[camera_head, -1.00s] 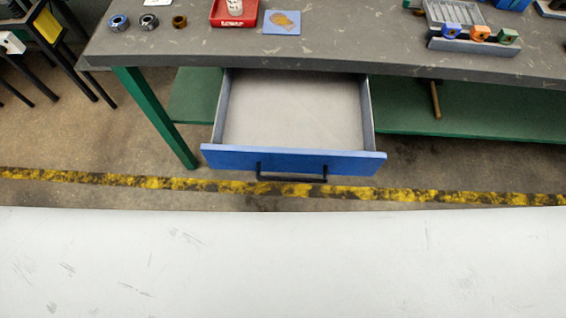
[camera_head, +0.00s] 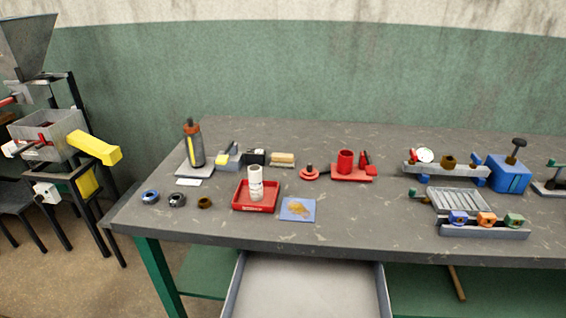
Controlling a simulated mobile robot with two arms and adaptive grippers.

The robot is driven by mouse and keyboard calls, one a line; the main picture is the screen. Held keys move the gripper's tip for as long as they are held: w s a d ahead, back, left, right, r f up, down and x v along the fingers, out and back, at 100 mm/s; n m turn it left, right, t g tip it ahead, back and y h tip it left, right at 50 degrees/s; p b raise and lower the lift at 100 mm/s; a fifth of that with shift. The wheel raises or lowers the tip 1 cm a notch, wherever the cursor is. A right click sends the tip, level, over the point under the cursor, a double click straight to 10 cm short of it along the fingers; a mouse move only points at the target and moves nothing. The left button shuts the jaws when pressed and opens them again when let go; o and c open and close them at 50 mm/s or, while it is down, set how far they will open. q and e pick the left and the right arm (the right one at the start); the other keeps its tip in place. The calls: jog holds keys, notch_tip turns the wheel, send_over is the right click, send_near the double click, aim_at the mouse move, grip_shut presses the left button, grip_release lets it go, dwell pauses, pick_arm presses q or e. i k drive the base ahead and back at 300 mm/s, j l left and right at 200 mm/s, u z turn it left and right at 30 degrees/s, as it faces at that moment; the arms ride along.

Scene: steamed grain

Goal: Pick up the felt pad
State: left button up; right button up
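A flat blue square with a tan-brown patch on it lies near the front edge of the grey workbench; it looks like the felt pad (camera_head: 298,209), though I cannot be sure of its material. It lies just right of a red tray (camera_head: 240,208), apart from it, with clear bench in front. Neither of my grippers is in view.
A white bottle (camera_head: 255,183) stands in the red tray. Several small rings, including a brown one (camera_head: 204,203), lie to the left. An open, empty-looking drawer (camera_head: 308,285) juts out below the bench front (camera_head: 330,245). Blue, orange and green blocks stand at the right.

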aim_at(278, 160)
jog(key=k, duration=0.35)
jog(key=k+l+z, duration=0.1)
jog(key=k+z, duration=0.35)
jog(key=k+l+z, duration=0.2)
jog(key=k+z, duration=0.25)
jog(key=j+z, duration=0.1)
jog(key=z, duration=0.35)
jog(key=j+z, duration=0.15)
jog(key=z, duration=0.3)
jog(key=j+z, duration=0.15)
jog(key=z, duration=0.3)
jog(key=j+z, duration=0.15)
jog(key=z, duration=0.25)
jog(key=j+z, duration=0.1)
jog(key=z, duration=0.35)
jog(key=k+j, duration=0.45)
jog(key=j, duration=0.2)
jog(key=k+j, duration=0.45)
jog(key=j, duration=0.2)
jog(key=k+j, duration=0.4)
jog(key=j, duration=0.25)
jog(key=k+j+z, duration=0.1)
jog(key=k+j, duration=0.35)
jog(key=j, duration=0.2)
jog(key=k+j, duration=0.45)
jog(key=j, duration=0.2)
